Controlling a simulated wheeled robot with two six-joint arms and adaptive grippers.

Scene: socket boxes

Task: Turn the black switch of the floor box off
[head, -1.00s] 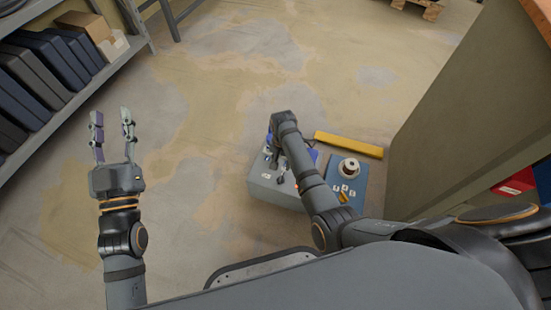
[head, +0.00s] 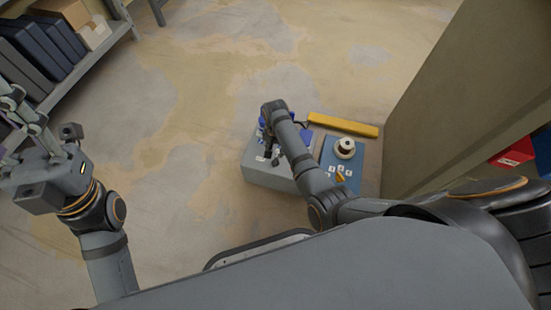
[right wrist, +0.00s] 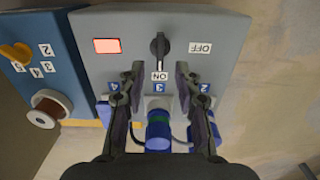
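The grey floor box (head: 262,172) stands on the floor under my right arm. In the right wrist view its top face (right wrist: 225,25) carries the black switch (right wrist: 160,46), an upright knob with its white mark towards the ON label (right wrist: 160,76). The OFF label (right wrist: 200,47) is to its right. A red lamp (right wrist: 107,46) is lit at left. My right gripper (right wrist: 159,70) is open, its fingertips either side of the ON label, just short of the switch. Contact cannot be seen. My left gripper (head: 42,122) is open and empty, far left of the box.
Blue plugs (right wrist: 158,130) with cables sit in numbered sockets below the switch. A blue panel (head: 333,158) with a white spool (head: 344,148) and an orange knob (head: 340,177) lies beside the box. A yellow bar (head: 343,125) lies behind, and a cabinet (head: 440,95) stands right.

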